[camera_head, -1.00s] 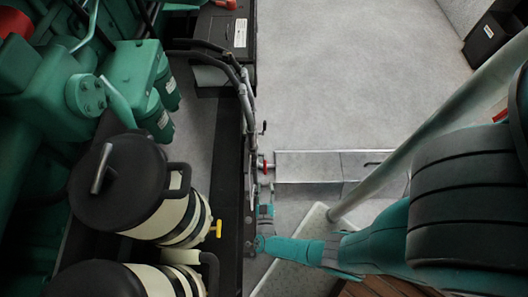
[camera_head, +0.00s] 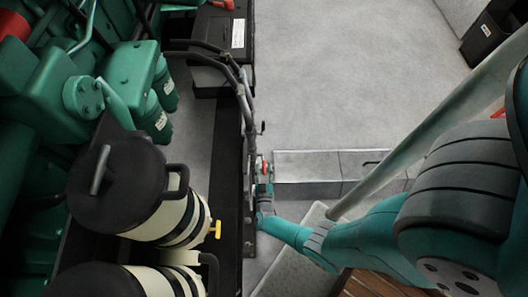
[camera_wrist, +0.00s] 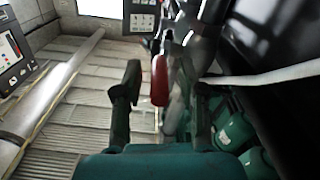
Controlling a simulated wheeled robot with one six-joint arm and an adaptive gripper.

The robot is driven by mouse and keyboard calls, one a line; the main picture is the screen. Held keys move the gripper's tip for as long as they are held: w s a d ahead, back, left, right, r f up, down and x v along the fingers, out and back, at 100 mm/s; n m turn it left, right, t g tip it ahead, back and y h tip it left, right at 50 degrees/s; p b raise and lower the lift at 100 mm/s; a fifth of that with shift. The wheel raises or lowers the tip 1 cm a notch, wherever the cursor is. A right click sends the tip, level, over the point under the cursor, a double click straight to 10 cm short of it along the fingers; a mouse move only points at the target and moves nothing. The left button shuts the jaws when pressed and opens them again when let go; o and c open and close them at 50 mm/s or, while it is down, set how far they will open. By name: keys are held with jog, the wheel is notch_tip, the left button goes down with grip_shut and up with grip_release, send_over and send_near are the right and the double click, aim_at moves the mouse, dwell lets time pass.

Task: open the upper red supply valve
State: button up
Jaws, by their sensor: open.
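The red valve handle (camera_wrist: 160,80) stands between the two fingers of my gripper (camera_wrist: 164,95) in the wrist view. The fingers are open, with a gap visible on the left side; contact on the right side cannot be told. In the head view the red valve (camera_head: 263,167) is small, beside the dark frame rail and pipes. My gripper (camera_head: 264,183) is right at it there and partly hides it. Whether this is the upper of several valves cannot be told.
Cream filter canisters with black lids (camera_head: 120,180) and green engine parts (camera_head: 115,75) fill the left. Dark hoses (camera_head: 225,62) run above the valve. A pale slanted pole (camera_head: 430,125) crosses near my arm. The grey floor (camera_head: 350,70) is open at the top.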

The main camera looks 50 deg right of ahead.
jog(key=shift+w+d, duration=0.1)
grip_shut()
